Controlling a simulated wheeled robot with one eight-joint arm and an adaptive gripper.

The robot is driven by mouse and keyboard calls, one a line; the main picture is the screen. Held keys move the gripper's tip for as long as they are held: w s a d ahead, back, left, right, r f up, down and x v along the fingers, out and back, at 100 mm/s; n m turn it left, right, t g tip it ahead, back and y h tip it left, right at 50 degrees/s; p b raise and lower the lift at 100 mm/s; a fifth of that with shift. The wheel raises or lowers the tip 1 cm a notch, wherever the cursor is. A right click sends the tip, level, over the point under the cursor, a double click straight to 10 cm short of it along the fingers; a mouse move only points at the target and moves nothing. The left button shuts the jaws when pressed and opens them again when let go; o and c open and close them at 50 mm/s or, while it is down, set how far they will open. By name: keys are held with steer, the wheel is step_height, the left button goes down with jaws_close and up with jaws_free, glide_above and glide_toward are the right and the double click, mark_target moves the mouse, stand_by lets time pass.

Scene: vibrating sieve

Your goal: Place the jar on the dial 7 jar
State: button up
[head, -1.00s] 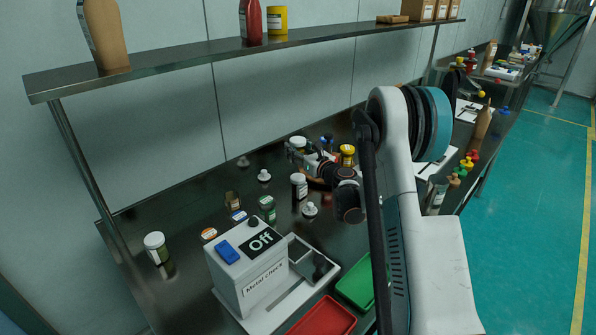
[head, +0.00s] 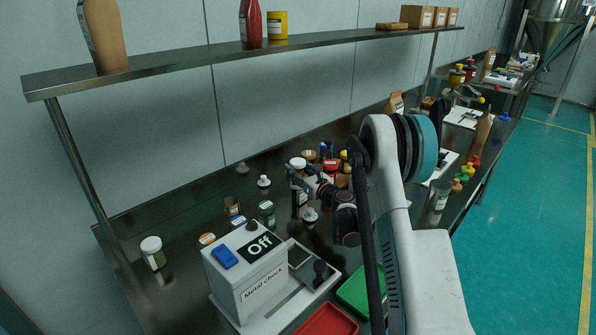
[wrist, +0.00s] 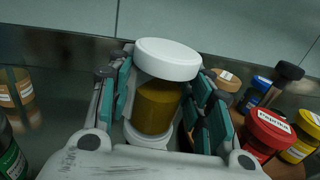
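My gripper (wrist: 165,95) has its teal-padded fingers on both sides of an amber jar (wrist: 155,105) with a wide white lid and appears shut on it. The jar is upright, and its lid shows in the head view (head: 298,162). Directly beneath it is another jar (head: 300,197), partly hidden by my gripper. The lower jar's white lid (wrist: 148,136) shows under the amber body in the wrist view. Whether the two jars touch cannot be made out. The lower jar's label is too small to read, so I cannot confirm dial 7.
A red-lidded paprika jar (wrist: 270,128) and other jars stand close on the right. White-knobbed weights (head: 264,181) and a green-labelled jar (head: 267,213) stand nearby. The metal-check box (head: 245,270) is in front, with red (head: 328,322) and green (head: 354,292) trays. A shelf (head: 200,62) hangs above.

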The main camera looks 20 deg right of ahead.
steer(key=o, duration=0.4)
steer(key=shift+r, duration=0.2)
steer(key=s+p, duration=0.1)
steer(key=s, duration=0.3)
steer(key=s+d+p, duration=0.1)
steer(key=s, duration=0.3)
steer(key=s+d+p, duration=0.1)
steer(key=s, duration=0.2)
steer(key=shift+s+d, duration=0.15)
steer(key=shift+s, duration=0.25)
